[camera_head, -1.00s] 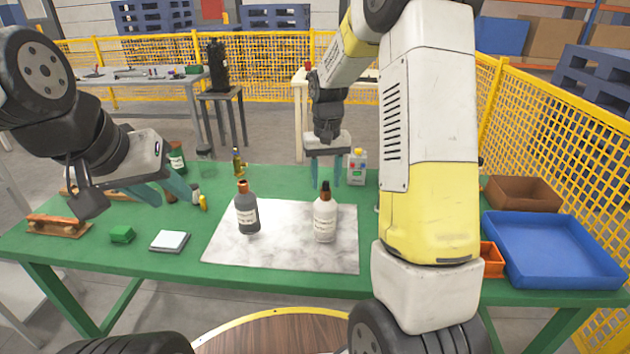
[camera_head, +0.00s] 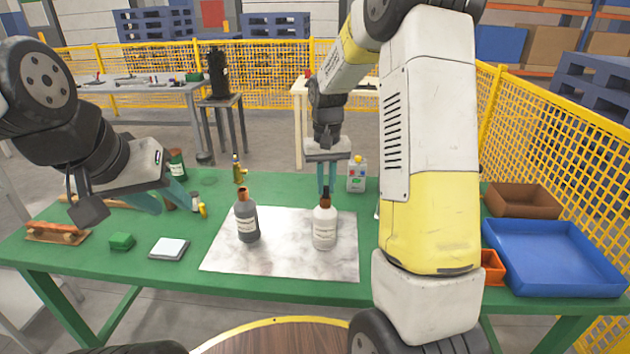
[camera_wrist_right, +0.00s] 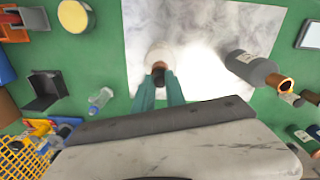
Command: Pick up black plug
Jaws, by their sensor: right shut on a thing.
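The black plug (camera_head: 325,190) is the dark top of a white bottle (camera_head: 324,230) with a brown collar, standing upright on a marbled mat (camera_head: 285,262). My right gripper (camera_head: 326,188) points down over the bottle and is shut on the plug. In the right wrist view the plug (camera_wrist_right: 158,78) sits between the fingertips, above the white bottle (camera_wrist_right: 158,53). The fingers hide part of it. The plug appears still at the bottle's neck. My left gripper (camera_head: 168,200) is open and empty over the left of the table.
A dark grey bottle (camera_head: 247,222) with a brown collar stands left of the white one. A white jug (camera_head: 357,175) stands behind. A blue tray (camera_head: 560,285), a brown bin (camera_head: 525,200) and an orange bin (camera_head: 493,268) are at the right. The green table's front strip is clear.

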